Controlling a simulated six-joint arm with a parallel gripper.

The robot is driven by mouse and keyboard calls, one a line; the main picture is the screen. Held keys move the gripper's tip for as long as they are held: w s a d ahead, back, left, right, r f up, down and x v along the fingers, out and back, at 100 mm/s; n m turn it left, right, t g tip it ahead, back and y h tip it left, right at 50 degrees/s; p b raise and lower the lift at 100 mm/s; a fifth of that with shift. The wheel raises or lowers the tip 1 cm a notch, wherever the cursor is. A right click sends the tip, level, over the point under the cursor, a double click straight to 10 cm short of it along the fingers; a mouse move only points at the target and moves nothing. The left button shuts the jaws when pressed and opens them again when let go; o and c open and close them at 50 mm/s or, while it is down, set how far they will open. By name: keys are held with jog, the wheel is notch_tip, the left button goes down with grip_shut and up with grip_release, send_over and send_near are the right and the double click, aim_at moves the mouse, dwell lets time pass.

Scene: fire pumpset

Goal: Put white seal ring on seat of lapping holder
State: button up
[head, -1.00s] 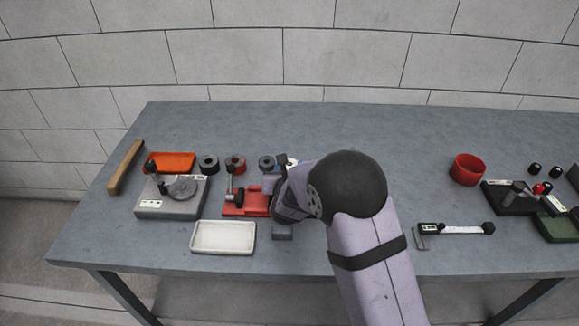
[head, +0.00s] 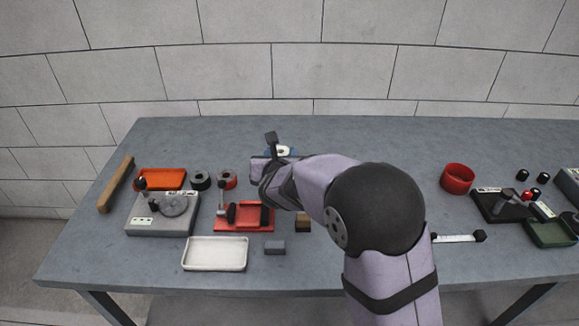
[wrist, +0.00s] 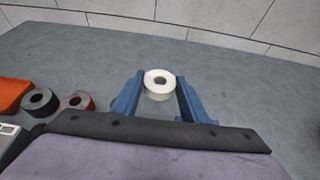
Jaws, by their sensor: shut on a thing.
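The white seal ring (wrist: 159,84) is between the blue fingers of my gripper (wrist: 160,94) in the wrist view. My gripper is shut on it, with the ring's hole showing. In the head view my gripper (head: 281,151) is above the back part of the table, and only a small white part of the ring shows there. A red fixture (head: 245,227) with an upright post and dark round parts sits in front and left of the gripper. A grey base (head: 160,227) with a round grey disc is further left. I cannot tell which is the lapping holder; no seat shows clearly.
A white tray (head: 215,254), grey block (head: 275,248) and brown block (head: 303,222) are in front. A red cup (head: 457,178) stands right.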

jog(key=shift+w+d+f+b, duration=0.1)
jog(key=shift+d+f+b, duration=0.2)
jog(key=shift+d+f, duration=0.1)
jog(key=d+r+m+h+b, duration=0.2)
jog(key=d+r+b, duration=0.5)
jog(key=d, duration=0.3)
jog(key=s+f+n+y+b, duration=0.1)
jog(key=s+f+n+y, duration=0.1)
jog(key=s+f, duration=0.2)
jog(key=shift+s+a, duration=0.45)
jog(key=shift+s, duration=0.15)
notch_tip(320, 180, down, 6)
jog(key=b, duration=0.4)
jog(key=shift+f, duration=0.1)
